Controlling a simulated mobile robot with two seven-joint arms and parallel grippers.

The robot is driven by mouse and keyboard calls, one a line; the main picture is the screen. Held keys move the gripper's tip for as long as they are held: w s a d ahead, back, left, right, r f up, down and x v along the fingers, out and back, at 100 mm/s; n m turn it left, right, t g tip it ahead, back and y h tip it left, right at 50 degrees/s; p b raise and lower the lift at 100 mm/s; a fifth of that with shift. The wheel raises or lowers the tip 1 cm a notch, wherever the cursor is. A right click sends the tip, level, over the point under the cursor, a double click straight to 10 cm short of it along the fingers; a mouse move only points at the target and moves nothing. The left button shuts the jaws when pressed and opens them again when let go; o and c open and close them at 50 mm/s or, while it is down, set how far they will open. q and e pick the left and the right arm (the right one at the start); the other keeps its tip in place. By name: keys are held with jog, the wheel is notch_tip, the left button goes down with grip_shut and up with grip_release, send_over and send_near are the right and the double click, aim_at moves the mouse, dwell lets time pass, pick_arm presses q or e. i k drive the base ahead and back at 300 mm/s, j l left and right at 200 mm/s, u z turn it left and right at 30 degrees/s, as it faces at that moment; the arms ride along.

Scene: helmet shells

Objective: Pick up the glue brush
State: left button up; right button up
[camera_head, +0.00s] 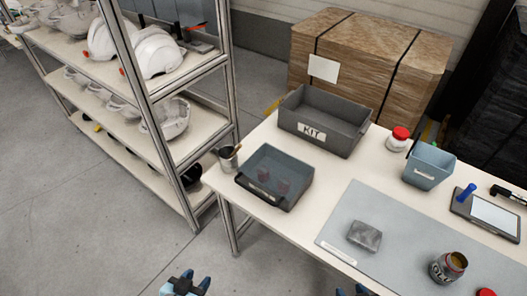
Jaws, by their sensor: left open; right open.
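A small grey cup (229,163) stands at the left corner of the white table, beside the shelf post. A thin brush-like item (235,151) sticks out of it; it is too small to tell surely whether this is the glue brush. An open glue jar (441,270) with a dark label stands on the grey mat at the lower right. My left gripper (187,283) is open and empty at the bottom edge, left of the table. My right gripper (355,291) is open at the bottom edge, partly cut off, near the table's front edge. Both are well apart from the cup.
A dark tray (245,187) with two reddish items and a grey KIT bin (351,137) stand near the cup. A grey block (365,236) lies on the mat (400,218). A blue bin (429,181) and red-lidded jar (397,143) stand behind. A helmet shelf (205,70) borders the left.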

aim_at(232, 155)
jog(key=i+j+z, duration=0.15)
jog(key=j+z, duration=0.65)
jog(key=j, duration=0.15)
jog(key=j+z, duration=0.4)
jog(key=j, duration=1.8)
